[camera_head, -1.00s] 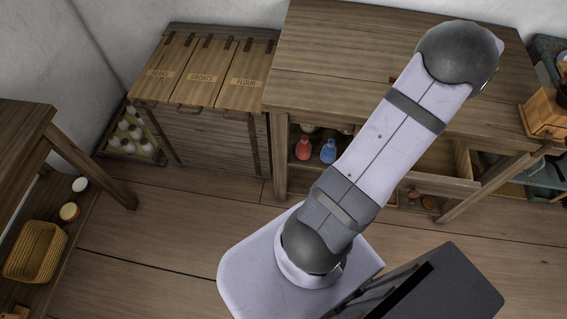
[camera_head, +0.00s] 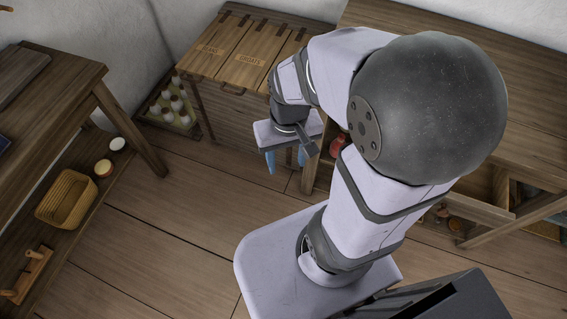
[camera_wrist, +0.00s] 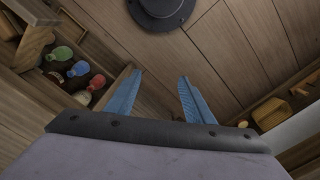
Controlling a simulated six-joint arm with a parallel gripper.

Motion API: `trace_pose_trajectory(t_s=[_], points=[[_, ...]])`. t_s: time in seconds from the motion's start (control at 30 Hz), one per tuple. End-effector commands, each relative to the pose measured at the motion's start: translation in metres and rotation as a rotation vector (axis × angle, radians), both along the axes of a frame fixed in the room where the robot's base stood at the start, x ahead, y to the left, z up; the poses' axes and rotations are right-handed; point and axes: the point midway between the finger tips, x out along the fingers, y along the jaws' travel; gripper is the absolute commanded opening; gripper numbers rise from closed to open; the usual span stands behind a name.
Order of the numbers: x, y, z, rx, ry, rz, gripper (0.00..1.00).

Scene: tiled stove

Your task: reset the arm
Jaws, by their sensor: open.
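My gripper (camera_head: 286,161) hangs from my bent arm in the head view, fingers pointing down, in front of the wooden bins. Its two blue fingers are apart with nothing between them. In the wrist view my gripper (camera_wrist: 160,76) also shows open and empty, with wood floor beyond the fingertips. My arm's large grey joint hides part of the wooden counter in the head view.
Lidded wooden bins (camera_head: 240,52) and a wooden counter (camera_head: 425,20) stand behind my arm. Small green (camera_wrist: 61,53), blue (camera_wrist: 78,69) and red (camera_wrist: 97,82) bottles sit in a compartment. A left table (camera_head: 62,75) has a basket (camera_head: 66,199) on its lower shelf. Floor (camera_head: 170,235) between is clear.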

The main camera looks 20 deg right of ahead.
Motion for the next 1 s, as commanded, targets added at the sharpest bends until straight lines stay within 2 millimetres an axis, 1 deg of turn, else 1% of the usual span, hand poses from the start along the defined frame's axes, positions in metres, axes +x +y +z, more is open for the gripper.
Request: trace_pose_trajectory(t_s=[0.03, 0.2, 0.47, 0.57, 0.67, 0.9, 1.0], points=[[-0.004, 0.006, 0.0, -0.005, -0.005, 0.053, 0.48], [-0.01, 0.013, -0.001, -0.014, -0.01, 0.134, 0.48], [-0.01, 0.014, -0.002, -0.014, -0.01, 0.136, 0.48], [-0.01, 0.014, 0.002, -0.014, -0.01, 0.135, 0.48], [-0.01, 0.014, 0.012, -0.014, -0.01, 0.134, 0.48], [-0.01, 0.014, 0.052, -0.013, -0.01, 0.132, 0.48], [-0.01, 0.014, 0.063, -0.013, -0.01, 0.132, 0.48]])
